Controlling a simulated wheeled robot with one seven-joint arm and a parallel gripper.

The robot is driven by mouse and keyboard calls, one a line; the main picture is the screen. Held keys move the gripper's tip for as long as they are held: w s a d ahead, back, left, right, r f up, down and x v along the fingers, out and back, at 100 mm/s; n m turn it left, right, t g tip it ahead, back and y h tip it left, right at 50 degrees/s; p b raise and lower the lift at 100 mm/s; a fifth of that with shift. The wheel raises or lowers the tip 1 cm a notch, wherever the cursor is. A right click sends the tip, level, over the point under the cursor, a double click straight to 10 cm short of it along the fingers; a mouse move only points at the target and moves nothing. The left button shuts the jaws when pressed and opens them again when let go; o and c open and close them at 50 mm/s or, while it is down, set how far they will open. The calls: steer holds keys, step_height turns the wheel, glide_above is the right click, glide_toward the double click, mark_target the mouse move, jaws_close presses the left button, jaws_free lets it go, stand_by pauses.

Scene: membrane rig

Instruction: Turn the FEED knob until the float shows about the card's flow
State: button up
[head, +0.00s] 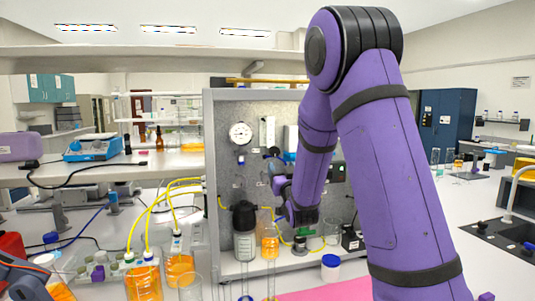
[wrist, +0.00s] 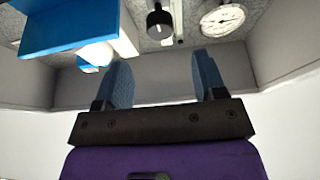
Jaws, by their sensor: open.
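My gripper (wrist: 161,70) is open and empty in the wrist view, its two blue-grey fingers apart. A black knob (wrist: 159,20) on the panel shows beyond the fingertips, with a gap between. I cannot read a label on it, so I cannot tell if it is the FEED knob. A white upright strip (head: 267,132) on the panel in the head view looks like the flow meter; its float is too small to make out. I cannot pick out the card. My arm hides part of the panel in the head view.
A round white gauge (head: 240,132) sits on the grey panel (head: 222,110); the gauge also shows in the wrist view (wrist: 222,19). A blue box-like part (wrist: 65,30) is close at the left there. Bottles of orange liquid (head: 144,277) with yellow tubes stand at lower left.

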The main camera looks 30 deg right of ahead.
mark_target(275, 154)
steer(key=x, duration=1)
steer(key=shift+f, duration=0.1)
steer(key=c, duration=0.9)
